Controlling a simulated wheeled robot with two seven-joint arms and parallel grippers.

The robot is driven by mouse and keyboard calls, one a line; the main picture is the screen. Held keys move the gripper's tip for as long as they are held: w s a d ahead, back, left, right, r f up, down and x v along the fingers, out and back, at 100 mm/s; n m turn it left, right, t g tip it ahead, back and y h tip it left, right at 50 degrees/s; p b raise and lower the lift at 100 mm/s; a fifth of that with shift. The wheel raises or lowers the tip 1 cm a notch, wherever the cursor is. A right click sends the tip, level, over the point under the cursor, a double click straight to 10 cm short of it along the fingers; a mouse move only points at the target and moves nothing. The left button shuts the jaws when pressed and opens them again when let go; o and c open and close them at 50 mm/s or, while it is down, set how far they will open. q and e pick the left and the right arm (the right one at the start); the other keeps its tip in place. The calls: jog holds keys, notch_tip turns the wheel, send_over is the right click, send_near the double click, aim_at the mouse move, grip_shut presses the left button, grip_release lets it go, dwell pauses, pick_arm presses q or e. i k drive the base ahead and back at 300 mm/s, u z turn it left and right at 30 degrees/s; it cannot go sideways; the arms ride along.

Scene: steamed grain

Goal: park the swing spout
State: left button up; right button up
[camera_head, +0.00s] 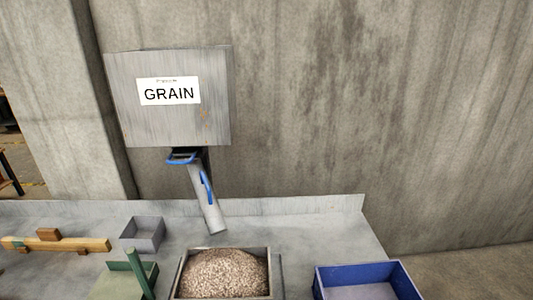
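The swing spout (208,203) is a grey tube with a blue handle (207,187) along its side. It hangs below the grey metal grain box (168,118) labelled GRAIN and slants down to the right. Its lower end is above the bench, behind a tray heaped with grain (224,273). A blue bracket-like part (182,157) shows at the spout's top, under the box. Neither of my grippers shows in this view.
A blue bin (365,268) stands at the front right. A small grey box (142,234), a wooden piece (70,244) and a green stand with an upright post (139,273) are on the left. The bench is clear right of the spout (310,228).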

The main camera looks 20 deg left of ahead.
aim_at(214, 217)
jog(key=u, duration=1.7)
jog(key=k, duration=0.85)
jog(key=z, duration=1.75)
jog(key=i, duration=0.5)
